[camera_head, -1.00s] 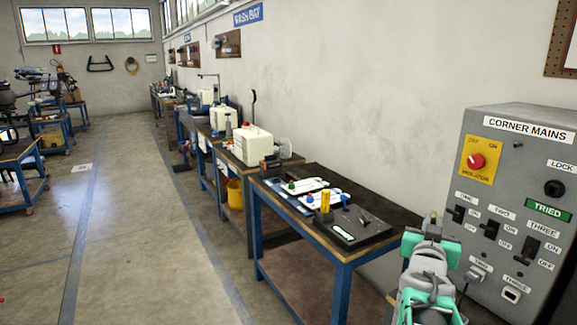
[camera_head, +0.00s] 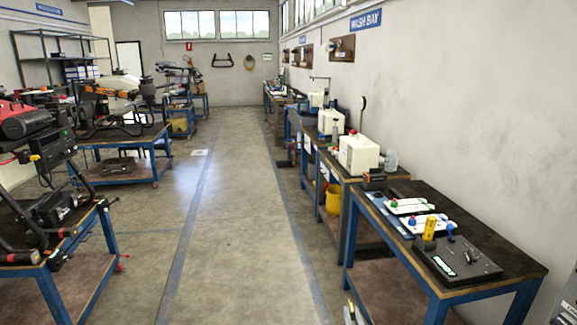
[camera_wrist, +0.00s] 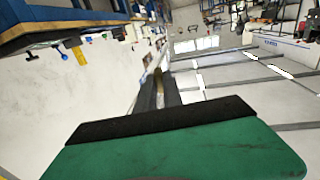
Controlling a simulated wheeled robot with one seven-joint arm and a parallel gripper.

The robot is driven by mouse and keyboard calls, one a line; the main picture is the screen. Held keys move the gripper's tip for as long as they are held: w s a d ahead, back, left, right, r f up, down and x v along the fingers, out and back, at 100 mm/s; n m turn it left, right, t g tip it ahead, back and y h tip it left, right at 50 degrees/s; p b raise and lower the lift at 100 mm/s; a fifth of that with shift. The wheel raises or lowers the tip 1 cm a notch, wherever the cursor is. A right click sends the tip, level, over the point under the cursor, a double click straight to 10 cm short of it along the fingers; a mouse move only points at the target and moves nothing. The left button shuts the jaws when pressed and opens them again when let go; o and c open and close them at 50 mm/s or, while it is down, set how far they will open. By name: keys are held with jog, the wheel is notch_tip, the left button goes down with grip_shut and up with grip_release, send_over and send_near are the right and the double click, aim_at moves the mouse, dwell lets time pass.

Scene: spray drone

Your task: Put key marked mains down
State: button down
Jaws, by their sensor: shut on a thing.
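My gripper (camera_wrist: 158,92) shows in the wrist view as two dark fingers beyond a green and black housing. It is shut on a small brownish thing (camera_wrist: 157,76), seen as a sliver between the fingers, which I take to be the key. Its marking cannot be read, and most of it is hidden. In the head view only the tips of my gripper (camera_head: 352,314) show at the bottom edge, in front of the near bench (camera_head: 505,265). The gripper is apart from the bench top.
On the near bench lie a black board (camera_head: 482,268) with a yellow block (camera_head: 430,227), and white trays (camera_head: 410,206) with coloured knobs. More benches with white machines (camera_head: 358,154) line the right wall. A cluttered blue cart (camera_head: 45,285) stands left. The aisle floor (camera_head: 240,240) is clear.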

jog(key=shift+s+r, duration=0.15)
jog(key=shift+s, duration=1.05)
jog(key=r, duration=0.5)
jog(key=shift+s+r, duration=0.15)
jog(key=shift+s, duration=0.15)
